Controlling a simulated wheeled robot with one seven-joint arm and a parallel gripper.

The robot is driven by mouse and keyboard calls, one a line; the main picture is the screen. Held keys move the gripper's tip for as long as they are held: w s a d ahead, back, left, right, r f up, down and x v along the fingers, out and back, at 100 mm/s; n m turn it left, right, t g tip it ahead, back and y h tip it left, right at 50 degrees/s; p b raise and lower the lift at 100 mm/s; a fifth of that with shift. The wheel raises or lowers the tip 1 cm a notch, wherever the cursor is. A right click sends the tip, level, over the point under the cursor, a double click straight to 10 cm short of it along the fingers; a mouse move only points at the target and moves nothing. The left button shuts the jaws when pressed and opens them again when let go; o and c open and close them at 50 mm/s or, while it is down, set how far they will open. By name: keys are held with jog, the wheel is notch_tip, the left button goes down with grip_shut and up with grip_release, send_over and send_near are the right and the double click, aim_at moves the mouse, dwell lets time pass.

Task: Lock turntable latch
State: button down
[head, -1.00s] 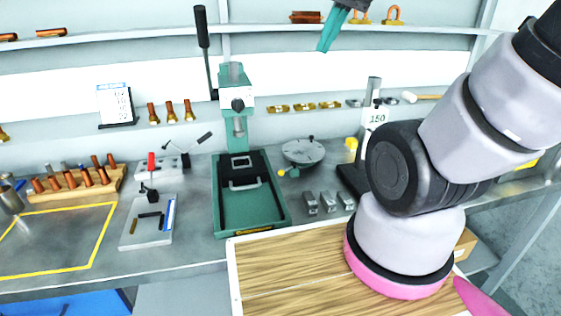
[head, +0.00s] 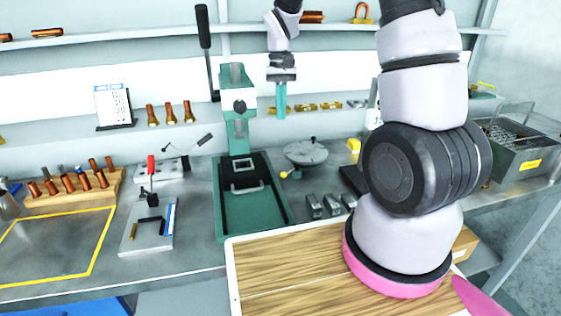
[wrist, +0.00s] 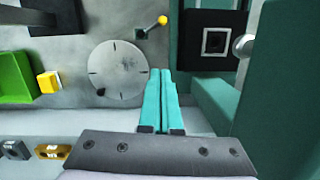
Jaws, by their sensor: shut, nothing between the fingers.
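The turntable (head: 306,154) is a round grey disc on the bench, right of the green press. It also shows in the wrist view (wrist: 112,65), with dark marks and a small dark knob on its face. A short latch lever with a yellow ball end (head: 284,174) sits at the turntable's front left edge. In the wrist view this yellow ball (wrist: 162,20) is beyond my fingertips, apart from them. My gripper (head: 281,114) points down above the bench behind the turntable. Its teal fingers (wrist: 161,73) are shut together and empty.
The green press (head: 237,110) with a tall black handle stands close left of my gripper. Small metal blocks (head: 322,206) lie in front of the turntable. A shelf with brass parts (head: 305,107) is behind. A dark stand (head: 353,180) is to the right.

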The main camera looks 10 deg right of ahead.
jog(key=shift+g, duration=0.4)
jog(key=f, duration=0.2)
jog(key=w+f, duration=0.1)
jog(key=f, duration=0.1)
jog(key=shift+a, duration=0.35)
jog(key=x, duration=1)
jog(key=shift+s+d+f, duration=0.1)
jog(key=shift+s+f, duration=0.05)
jog(key=s, duration=0.2)
jog(key=shift+s, duration=0.3)
jog(key=shift+s+f, duration=0.2)
jog(key=shift+s, duration=0.4)
